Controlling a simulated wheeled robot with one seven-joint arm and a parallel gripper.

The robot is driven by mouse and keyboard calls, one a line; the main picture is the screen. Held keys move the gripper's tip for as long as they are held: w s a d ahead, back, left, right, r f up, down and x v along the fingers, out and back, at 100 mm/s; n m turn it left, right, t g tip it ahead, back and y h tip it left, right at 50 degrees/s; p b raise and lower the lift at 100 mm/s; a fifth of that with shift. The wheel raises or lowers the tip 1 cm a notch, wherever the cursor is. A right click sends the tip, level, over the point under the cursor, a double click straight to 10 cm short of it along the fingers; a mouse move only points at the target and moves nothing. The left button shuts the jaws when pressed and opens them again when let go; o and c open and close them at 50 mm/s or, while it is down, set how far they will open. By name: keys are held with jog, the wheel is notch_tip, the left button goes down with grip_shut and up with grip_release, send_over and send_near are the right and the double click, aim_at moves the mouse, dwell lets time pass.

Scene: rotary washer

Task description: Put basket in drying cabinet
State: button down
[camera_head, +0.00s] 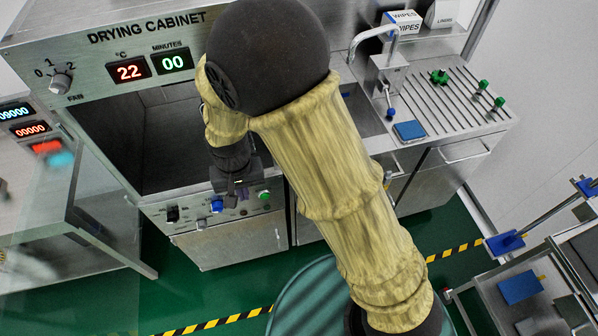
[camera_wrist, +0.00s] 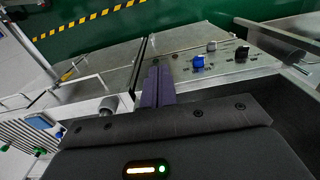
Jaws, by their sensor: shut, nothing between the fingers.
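The drying cabinet (camera_head: 140,38) stands at the upper left, its display reading 22 °C and 00 minutes. Its front is open, and the visible part of its dark interior looks empty. A clear glass door (camera_head: 95,215) appears swung out at the left. No basket can be made out in either view; my arm hides part of the cabinet and counter. My gripper (camera_head: 238,188) is at the cabinet's lower front, by the control panel. In the wrist view its fingers (camera_wrist: 157,88) are together with nothing between them, near the panel.
The lower panel carries a blue knob (camera_head: 217,205), a black knob (camera_head: 172,214) and a green button (camera_head: 264,195). A sink counter with a tap (camera_head: 372,32) and a ribbed drainboard (camera_head: 440,95) is to the right. A metal cart (camera_head: 520,285) stands lower right. Green floor is partly clear.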

jog(key=w+d+r, duration=0.1)
jog(key=d+r, duration=0.1)
jog(key=d, duration=0.4)
jog(key=w+d+r+m+b, duration=0.1)
jog(key=d+r, duration=0.1)
jog(key=d, duration=0.5)
jog(key=shift+w+d+t, duration=0.2)
jog(key=shift+w+t, duration=0.1)
jog(key=shift+t, duration=0.1)
jog(key=shift+d, duration=0.1)
jog(key=s+d+r, duration=0.2)
jog(key=d, duration=0.4)
jog(key=s+d+r+m+t, duration=0.1)
jog(key=s+d+r, duration=0.1)
jog(key=d, duration=0.5)
jog(key=shift+d+r+m+t, duration=0.15)
jog(key=shift+d+m+t, duration=0.15)
jog(key=shift+d, duration=0.15)
